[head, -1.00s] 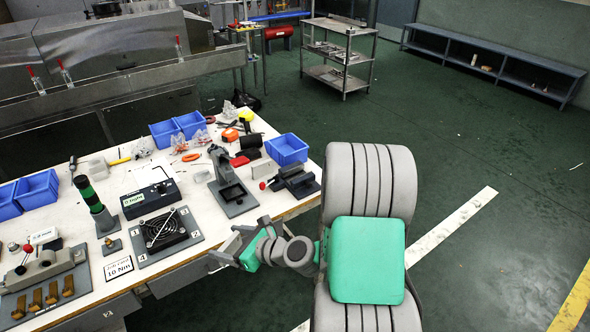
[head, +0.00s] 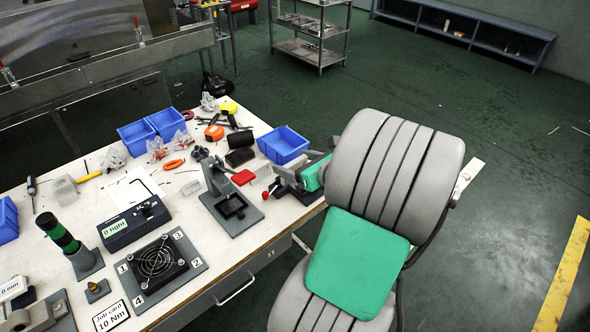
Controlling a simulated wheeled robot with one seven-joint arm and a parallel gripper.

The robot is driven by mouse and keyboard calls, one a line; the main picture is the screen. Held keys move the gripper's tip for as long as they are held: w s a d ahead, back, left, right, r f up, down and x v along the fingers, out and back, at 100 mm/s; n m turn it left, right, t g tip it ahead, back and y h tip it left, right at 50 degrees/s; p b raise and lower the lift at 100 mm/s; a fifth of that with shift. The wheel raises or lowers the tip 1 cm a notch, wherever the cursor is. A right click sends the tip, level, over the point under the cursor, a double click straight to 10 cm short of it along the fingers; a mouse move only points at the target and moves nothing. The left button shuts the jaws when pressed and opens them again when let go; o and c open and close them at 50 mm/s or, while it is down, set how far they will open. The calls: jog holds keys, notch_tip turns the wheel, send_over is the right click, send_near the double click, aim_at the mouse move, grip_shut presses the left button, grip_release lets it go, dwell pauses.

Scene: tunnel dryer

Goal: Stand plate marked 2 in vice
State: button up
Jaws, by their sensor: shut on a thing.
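The vice (head: 291,197), dark grey with a red-knobbed handle, sits at the bench's right front edge. My gripper (head: 286,165) is at the vice, reaching in from the right, low over its back side. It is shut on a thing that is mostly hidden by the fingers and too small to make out. It looks like the plate, but I can read no mark 2 on it. I cannot tell whether it touches the vice jaws. My large grey and green arm links hide the area to the right of the vice.
A blue bin (head: 283,146) stands close behind my gripper. A grey press-like stand (head: 231,205) and a red item (head: 243,177) are left of the vice. A fan on a base plate (head: 195,281) numbered 1 to 4 lies at front left. The floor at right is open.

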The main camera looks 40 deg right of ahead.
jog(key=w+d+f, duration=0.8)
jog(key=d+f, duration=0.1)
notch_tip(320, 180, down, 3)
jog(key=shift+w+d+r, duration=0.1)
jog(key=shift+f, duration=0.3)
jog(key=shift+f, duration=0.25)
jog(key=o, duration=1.6)
jog(key=shift+r, duration=0.1)
